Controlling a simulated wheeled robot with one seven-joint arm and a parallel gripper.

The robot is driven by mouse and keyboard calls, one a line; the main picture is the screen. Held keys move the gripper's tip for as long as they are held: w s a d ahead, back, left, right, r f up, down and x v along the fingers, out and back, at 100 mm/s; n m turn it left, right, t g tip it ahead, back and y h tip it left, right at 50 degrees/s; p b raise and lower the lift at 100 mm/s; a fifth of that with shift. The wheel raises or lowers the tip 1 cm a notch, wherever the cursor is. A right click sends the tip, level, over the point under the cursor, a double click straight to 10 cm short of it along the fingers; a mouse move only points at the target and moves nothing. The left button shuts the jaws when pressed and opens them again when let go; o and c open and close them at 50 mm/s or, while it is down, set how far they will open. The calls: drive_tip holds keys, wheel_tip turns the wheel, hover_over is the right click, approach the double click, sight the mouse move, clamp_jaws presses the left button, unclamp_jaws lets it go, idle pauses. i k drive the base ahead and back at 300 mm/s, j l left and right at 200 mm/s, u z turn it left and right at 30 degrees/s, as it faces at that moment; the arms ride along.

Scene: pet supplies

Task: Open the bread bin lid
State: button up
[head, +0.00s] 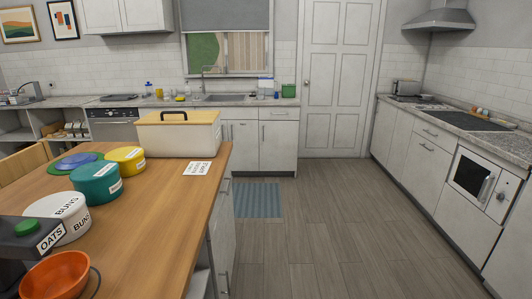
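The bread bin is most likely the white box (166,140) with a pale yellow lid (190,117) and a dark handle (174,115) on top. It stands at the far end of the wooden island counter (185,228) in the head view. The lid looks shut on the box. A small white card with dark print (197,168) lies on the counter in front of it. My gripper is not in view.
Round tins, yellow (127,156), teal (97,188) and white marked BUNS (66,222), stand left on the island. Open floor (330,225) lies right of the island.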

sight(208, 117)
drive_tip(key=i+u, duration=0.2)
drive_tip(key=i, duration=0.25)
drive_tip(key=i+l+u, duration=0.2)
drive_tip(key=i, duration=0.2)
drive_tip(key=i+l+u, duration=0.25)
drive_tip(key=i, duration=0.2)
drive_tip(key=i+l+u, duration=0.2)
drive_tip(key=i, duration=0.2)
